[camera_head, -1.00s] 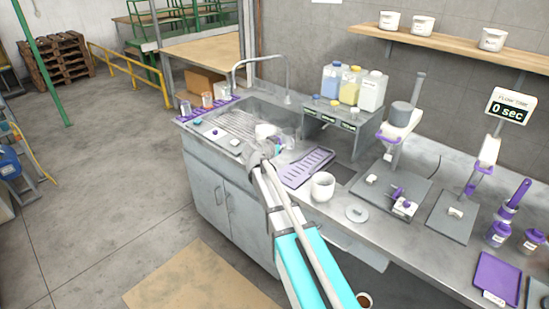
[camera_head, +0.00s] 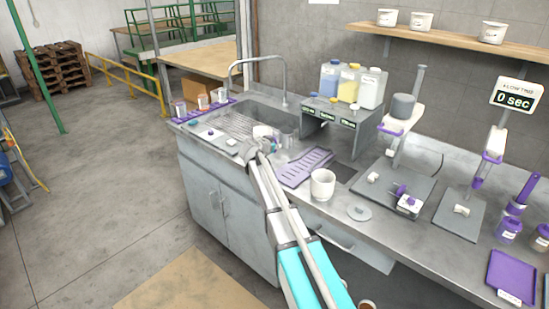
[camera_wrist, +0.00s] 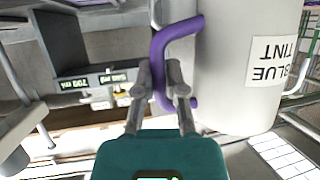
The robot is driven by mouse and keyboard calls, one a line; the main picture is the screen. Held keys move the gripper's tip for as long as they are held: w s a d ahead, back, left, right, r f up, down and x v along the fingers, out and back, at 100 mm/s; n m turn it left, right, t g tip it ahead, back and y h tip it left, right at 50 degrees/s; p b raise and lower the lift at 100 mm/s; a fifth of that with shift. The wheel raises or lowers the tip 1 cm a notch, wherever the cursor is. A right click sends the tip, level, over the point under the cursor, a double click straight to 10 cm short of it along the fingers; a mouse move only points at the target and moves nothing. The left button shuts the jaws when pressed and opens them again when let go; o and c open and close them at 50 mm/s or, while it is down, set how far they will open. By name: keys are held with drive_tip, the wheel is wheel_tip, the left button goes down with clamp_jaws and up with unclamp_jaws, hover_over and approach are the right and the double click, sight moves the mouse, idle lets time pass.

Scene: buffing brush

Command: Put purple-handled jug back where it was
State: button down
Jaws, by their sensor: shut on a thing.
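The purple-handled jug (camera_wrist: 245,70) fills the right of the wrist view. It is pale grey-white with a label reading BLUE TINT, which appears upside down there. My gripper (camera_wrist: 165,95) is shut on its purple handle (camera_wrist: 160,60). In the head view my gripper (camera_head: 258,148) is over the counter by the front edge of the sink. A white shape (camera_head: 262,131) just beyond it seems to be the jug, mostly hidden by my wrist.
A purple slotted mat (camera_head: 292,177) lies right of my gripper, with a white pot (camera_head: 322,184) beside it. Clear beakers (camera_head: 203,101) stand on a purple strip left of the sink (camera_head: 252,112). A grey stand (camera_head: 322,126) holding bottles and a tap (camera_head: 284,88) are behind.

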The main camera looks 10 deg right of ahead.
drive_tip(key=shift+w+f, duration=0.15)
idle(0.3)
drive_tip(key=shift+w+d+f+b, duration=0.1)
drive_tip(key=shift+w+f+b, duration=0.2)
drive_tip(key=shift+f+b, duration=1.6)
drive_tip(key=shift+b, duration=0.1)
drive_tip(key=shift+f, duration=0.1)
drive_tip(key=c, duration=0.7)
unclamp_jaws()
drive_tip(key=shift+s+r, duration=0.15)
drive_tip(key=shift+r, duration=0.1)
drive_tip(key=p+v, duration=0.4)
drive_tip(key=v, duration=0.7)
drive_tip(key=shift+s+a+r+p, duration=0.1)
drive_tip(key=shift+s+a+p, duration=0.15)
drive_tip(key=shift+a+p, duration=0.05)
